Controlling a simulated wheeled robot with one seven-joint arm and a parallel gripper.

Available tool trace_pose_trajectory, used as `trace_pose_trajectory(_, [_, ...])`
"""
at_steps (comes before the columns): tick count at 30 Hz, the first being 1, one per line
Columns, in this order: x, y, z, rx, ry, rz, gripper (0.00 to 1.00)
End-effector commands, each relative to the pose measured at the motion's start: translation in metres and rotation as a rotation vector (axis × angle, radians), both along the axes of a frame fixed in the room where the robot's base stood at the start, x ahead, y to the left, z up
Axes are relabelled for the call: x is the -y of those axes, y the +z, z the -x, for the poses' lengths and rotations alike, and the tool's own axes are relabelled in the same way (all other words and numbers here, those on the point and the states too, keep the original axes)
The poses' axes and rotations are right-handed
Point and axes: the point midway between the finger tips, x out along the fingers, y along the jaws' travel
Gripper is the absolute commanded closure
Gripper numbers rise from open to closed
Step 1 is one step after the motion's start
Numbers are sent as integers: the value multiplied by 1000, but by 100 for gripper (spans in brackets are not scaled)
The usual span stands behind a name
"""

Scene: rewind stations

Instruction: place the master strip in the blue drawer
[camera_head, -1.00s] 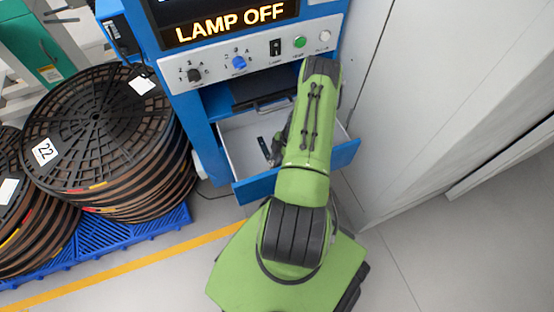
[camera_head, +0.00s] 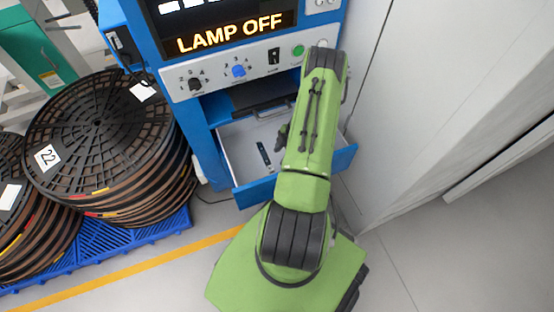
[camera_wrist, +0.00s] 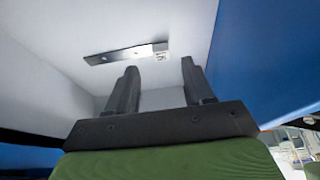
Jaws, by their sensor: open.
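The blue drawer (camera_head: 241,193) is pulled out of the blue machine, with a pale inside. The master strip (camera_head: 264,154), a short dark flat piece, lies on the drawer floor. In the wrist view the strip (camera_wrist: 127,53) lies flat on the pale floor beyond the fingertips, apart from them. My gripper (camera_wrist: 160,80) is open and empty, its two dark fingers spread over the drawer. In the head view my green arm reaches over the drawer's right part and hides some of it; the gripper (camera_head: 281,138) shows only partly.
The machine's panel (camera_head: 240,68) with knobs and buttons is above the drawer, under a display reading LAMP OFF. Stacked black reels (camera_head: 105,130) stand on a blue pallet (camera_head: 140,232) at left. A pale cabinet wall (camera_head: 440,100) stands close on the right.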

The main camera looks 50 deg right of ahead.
Motion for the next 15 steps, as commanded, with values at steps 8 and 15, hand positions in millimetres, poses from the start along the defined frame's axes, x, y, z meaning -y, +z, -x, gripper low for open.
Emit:
trace_pose_trajectory(8, [17, 49, 10, 0, 0, 0, 48])
trace_pose_trajectory(15, [17, 57, 7, -4, -2, 3, 48])
